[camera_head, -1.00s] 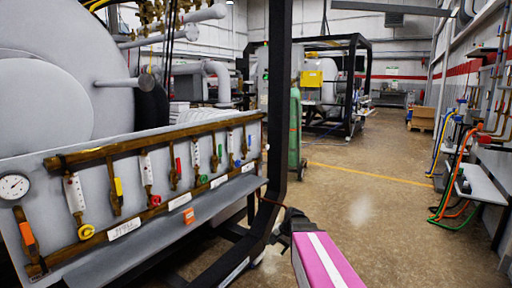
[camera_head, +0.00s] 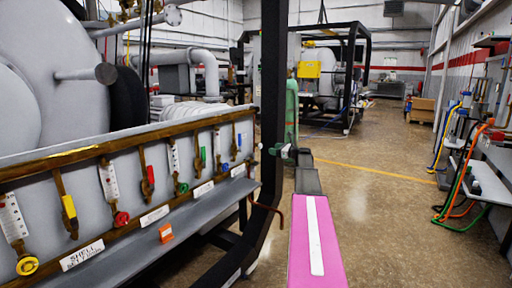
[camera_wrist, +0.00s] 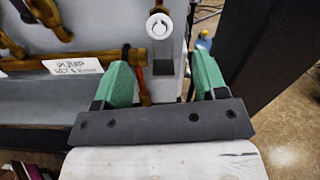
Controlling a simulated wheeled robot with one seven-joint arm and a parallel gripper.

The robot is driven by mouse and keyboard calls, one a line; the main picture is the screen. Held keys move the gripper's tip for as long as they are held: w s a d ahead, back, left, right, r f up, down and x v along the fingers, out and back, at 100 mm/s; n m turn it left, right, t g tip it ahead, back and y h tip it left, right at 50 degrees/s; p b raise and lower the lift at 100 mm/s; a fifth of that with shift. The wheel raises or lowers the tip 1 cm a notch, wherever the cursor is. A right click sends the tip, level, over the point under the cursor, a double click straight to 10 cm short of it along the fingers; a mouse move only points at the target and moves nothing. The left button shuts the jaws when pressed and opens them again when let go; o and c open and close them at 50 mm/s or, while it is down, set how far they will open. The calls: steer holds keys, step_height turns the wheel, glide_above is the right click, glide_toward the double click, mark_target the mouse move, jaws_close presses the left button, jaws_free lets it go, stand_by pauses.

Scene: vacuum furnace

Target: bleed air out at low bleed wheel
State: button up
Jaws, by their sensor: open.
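A manifold panel (camera_head: 90,262) at the left carries several small hand wheels: yellow (camera_head: 27,265), red (camera_head: 121,218), green (camera_head: 183,187) and blue (camera_head: 225,166). I cannot read which one is the low bleed wheel. My gripper (camera_head: 291,152) is open and empty, right of the panel's far end and beside the black frame post. In the wrist view, its green fingers (camera_wrist: 158,84) stand apart. A round white fitting (camera_wrist: 159,25), maybe a wheel, shows beyond the gap between them, apart from both. A label reading PUMP (camera_wrist: 72,65) is left of the fingers.
The black frame post (camera_head: 272,90) stands between the panel and my arm. A green gas cylinder (camera_head: 291,105) is behind it. The aisle floor (camera_head: 395,215) to the right is clear. A wall bench with hoses (camera_head: 485,180) stands at the far right.

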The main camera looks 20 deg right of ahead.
mark_target(261, 146)
steer(key=x, duration=1)
steer(key=shift+w+a, duration=0.1)
steer(key=shift+a, duration=0.05)
steer(key=c, duration=0.9)
